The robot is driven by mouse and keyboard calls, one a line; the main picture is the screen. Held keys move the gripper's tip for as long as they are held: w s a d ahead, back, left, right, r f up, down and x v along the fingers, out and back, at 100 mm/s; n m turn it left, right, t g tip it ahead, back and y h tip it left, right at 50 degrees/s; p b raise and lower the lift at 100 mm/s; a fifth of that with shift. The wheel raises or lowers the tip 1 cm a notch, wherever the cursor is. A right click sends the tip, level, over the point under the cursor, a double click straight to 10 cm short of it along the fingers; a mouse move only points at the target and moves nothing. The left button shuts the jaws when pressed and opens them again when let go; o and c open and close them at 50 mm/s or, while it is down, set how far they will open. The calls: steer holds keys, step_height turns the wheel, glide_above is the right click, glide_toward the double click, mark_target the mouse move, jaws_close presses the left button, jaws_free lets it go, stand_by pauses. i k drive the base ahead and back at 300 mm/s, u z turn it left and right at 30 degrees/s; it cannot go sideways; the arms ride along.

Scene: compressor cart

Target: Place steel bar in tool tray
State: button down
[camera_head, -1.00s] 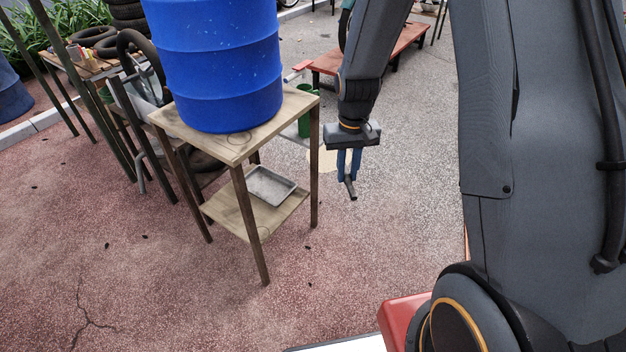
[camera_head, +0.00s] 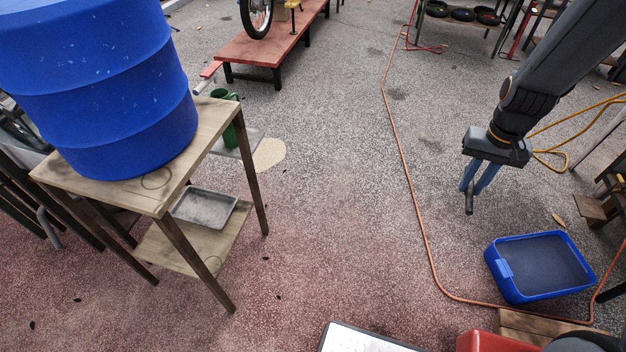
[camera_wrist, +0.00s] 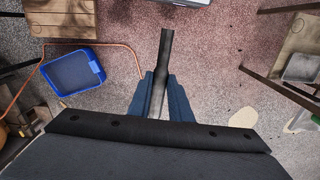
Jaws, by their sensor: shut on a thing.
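My gripper (camera_head: 472,187) has its blue fingers shut on a dark steel bar (camera_head: 469,203). The bar hangs steeply down below the fingertips. In the wrist view the bar (camera_wrist: 164,50) sticks out beyond the fingers (camera_wrist: 160,82). A blue tray (camera_head: 510,287) with a dark grey bottom stands low at the right, looking empty; in the head view it is below and right of my gripper. The blue tray (camera_wrist: 97,66) also shows left of the bar in the wrist view. Another tray, small and grey metal (camera_head: 205,208), lies on a wooden table's lower shelf. Neither tray is labelled.
A blue barrel (camera_head: 110,90) stands on the wooden table (camera_head: 165,200) at left. An orange hose (camera_head: 418,215) runs along the ground and around the blue tray. A red bench (camera_head: 270,50) stands at the back. The ground between table and hose is mostly clear.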

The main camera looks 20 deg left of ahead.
mark_target(216, 213)
steer(key=z, duration=0.3)
steer(key=i, duration=0.95)
steer(key=u, duration=1.75)
